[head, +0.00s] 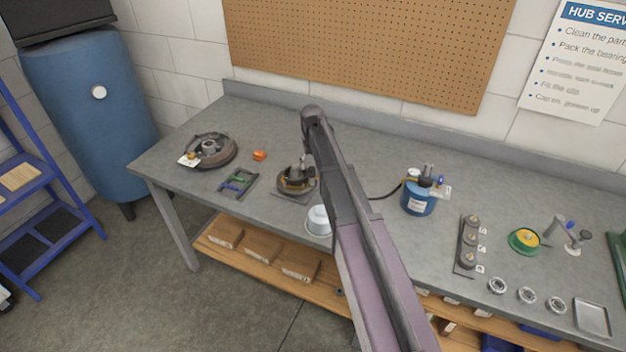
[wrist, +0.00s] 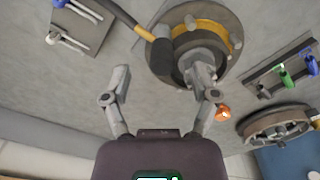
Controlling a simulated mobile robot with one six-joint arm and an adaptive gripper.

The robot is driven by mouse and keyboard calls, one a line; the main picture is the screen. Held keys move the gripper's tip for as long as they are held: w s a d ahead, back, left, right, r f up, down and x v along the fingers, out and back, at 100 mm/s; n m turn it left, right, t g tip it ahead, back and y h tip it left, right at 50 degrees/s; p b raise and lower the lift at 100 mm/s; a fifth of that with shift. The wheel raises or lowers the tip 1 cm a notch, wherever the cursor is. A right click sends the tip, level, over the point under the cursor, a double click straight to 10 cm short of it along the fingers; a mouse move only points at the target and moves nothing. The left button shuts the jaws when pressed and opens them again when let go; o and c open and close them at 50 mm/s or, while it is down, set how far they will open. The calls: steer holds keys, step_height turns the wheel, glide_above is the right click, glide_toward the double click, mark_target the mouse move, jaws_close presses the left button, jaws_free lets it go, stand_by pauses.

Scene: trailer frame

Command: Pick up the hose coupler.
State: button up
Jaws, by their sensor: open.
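The hose coupler appears to be the dark block (wrist: 162,58) at the end of the black hose, beside an orange-yellow band, in the wrist view. It lies at the edge of a round hub (wrist: 205,40) with a yellow ring, whether touching I cannot tell. My gripper (wrist: 163,80) is open and empty, its fingertips on either side of and short of the coupler; the right finger overlaps the hub's grey stub in the picture. In the head view my gripper (head: 304,160) is just above the hub (head: 297,182); my arm hides part of the hose (head: 385,194).
A brake drum (head: 210,150), an orange piece (head: 259,155) and a tool rack (head: 238,182) lie left of the hub. A white cup (head: 318,220) stands in front. The blue pump (head: 418,197) is to the right.

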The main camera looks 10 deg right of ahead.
mark_target(312, 168)
steer(key=shift+a+f+b, duration=0.1)
steer(key=shift+f+b, duration=1.55)
steer(key=shift+f, duration=0.3)
jaws_close()
